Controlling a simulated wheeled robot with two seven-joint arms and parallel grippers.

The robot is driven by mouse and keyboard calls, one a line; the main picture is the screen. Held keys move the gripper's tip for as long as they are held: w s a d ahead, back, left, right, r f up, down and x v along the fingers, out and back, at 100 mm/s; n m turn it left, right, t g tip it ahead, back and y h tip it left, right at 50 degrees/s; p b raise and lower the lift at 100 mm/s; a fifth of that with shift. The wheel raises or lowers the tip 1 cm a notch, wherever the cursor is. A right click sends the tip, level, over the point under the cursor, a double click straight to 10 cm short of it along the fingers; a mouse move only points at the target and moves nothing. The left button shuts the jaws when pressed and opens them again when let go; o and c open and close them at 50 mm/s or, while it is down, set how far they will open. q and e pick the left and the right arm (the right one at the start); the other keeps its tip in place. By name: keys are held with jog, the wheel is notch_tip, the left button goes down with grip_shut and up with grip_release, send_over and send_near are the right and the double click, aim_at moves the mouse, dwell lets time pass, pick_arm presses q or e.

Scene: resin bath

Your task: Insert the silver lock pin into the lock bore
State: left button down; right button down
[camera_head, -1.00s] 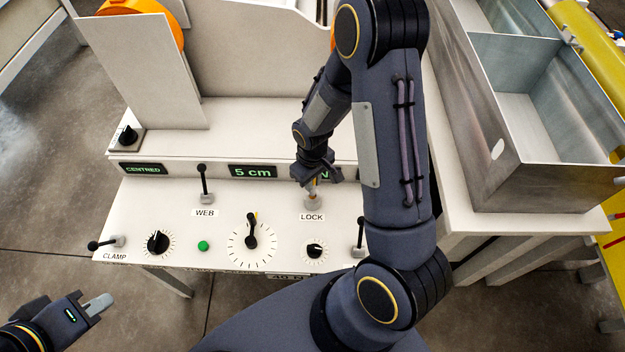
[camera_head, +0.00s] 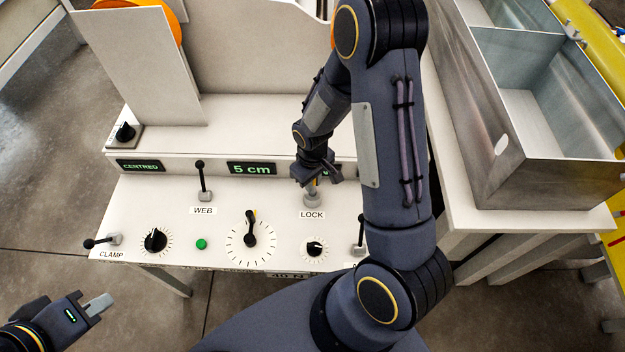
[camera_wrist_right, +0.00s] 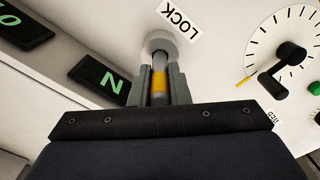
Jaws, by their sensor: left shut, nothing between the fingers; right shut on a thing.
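The lock pin (camera_wrist_right: 160,82), silver with a yellow band, is between the fingers of my right gripper (camera_wrist_right: 160,90), which is shut on it. The pin's far end meets the round grey lock boss (camera_wrist_right: 160,42) beside the LOCK label. How deep it sits in the bore is hidden. In the head view my right gripper (camera_head: 313,178) is just above the lock boss (camera_head: 312,199) on the white panel. My left gripper (camera_head: 98,305) is shut and empty at the lower left, away from the panel.
The panel has a WEB lever (camera_head: 203,180), a CLAMP lever (camera_head: 100,241), a large dial (camera_head: 250,240), black knobs and a green button (camera_head: 202,244). A display (camera_head: 252,169) reads 5 cm. A metal bath (camera_head: 465,120) stands at the right.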

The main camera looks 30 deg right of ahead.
jog(key=shift+f+b, duration=1.35)
jog(key=shift+f, duration=0.15)
jog(key=c, duration=1.3)
grip_release()
jog(key=shift+r, duration=3.9)
jog(key=s+a+r+m+t+y, duration=0.2)
jog(key=s+r, duration=0.6)
jog(key=r, duration=0.1)
jog(key=s+a+r+m+t+y, duration=0.1)
jog(key=s+a+r+m+t, duration=0.1)
jog(key=s+r, duration=0.7)
jog(key=shift+r+t+y, duration=0.25)
jog(key=shift+t+y, duration=0.15)
jog(key=shift+t, duration=0.4)
